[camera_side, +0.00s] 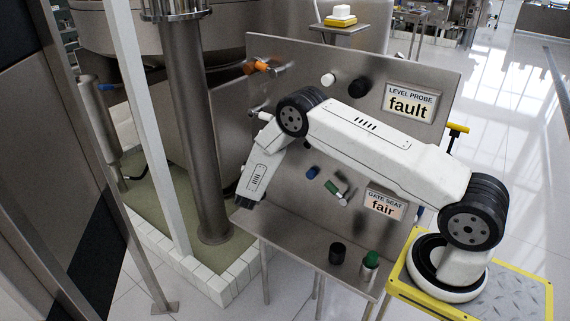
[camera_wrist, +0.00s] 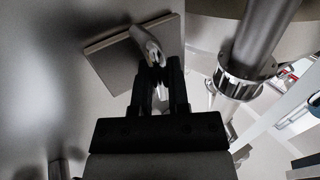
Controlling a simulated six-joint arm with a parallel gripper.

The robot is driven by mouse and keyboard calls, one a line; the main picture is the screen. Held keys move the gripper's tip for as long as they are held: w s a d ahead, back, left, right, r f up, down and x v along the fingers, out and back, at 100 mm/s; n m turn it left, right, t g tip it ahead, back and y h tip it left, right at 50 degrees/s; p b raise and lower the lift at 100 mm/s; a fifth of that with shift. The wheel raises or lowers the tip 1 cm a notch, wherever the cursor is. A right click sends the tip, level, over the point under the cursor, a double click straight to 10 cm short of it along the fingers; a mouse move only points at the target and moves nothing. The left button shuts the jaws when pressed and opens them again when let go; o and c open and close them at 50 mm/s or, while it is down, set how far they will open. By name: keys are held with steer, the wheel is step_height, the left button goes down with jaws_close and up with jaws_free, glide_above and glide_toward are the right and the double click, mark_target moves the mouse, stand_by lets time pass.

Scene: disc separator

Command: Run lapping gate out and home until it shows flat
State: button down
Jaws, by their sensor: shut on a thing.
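In the wrist view, the two black fingers of my gripper (camera_wrist: 160,88) are shut on a curved metal handle (camera_wrist: 148,42). A flat grey-brown plate (camera_wrist: 106,54) lies behind the handle, beside the light panel surface. The fingers hide the lower part of the handle. In the side view my arm reaches across the panel to its left side; the fingers and their grip are not clear there. The gate seat display (camera_side: 384,204) on the panel reads "fair". I cannot tell from these views how far the gate is out.
The steel panel (camera_side: 330,240) carries a level probe display (camera_side: 409,103) reading "fault", an orange-handled valve (camera_side: 258,67) and several knobs. A thick steel column (camera_side: 196,130) and a white post (camera_side: 150,130) stand left of the panel. A small shelf (camera_side: 340,27) sits above.

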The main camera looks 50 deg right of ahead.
steer(key=shift+s+d+f, duration=0.1)
steer(key=shift+f, duration=0.05)
steer(key=s, duration=0.7)
steer(key=shift+s, duration=0.2)
steer(key=shift+w, duration=3.75)
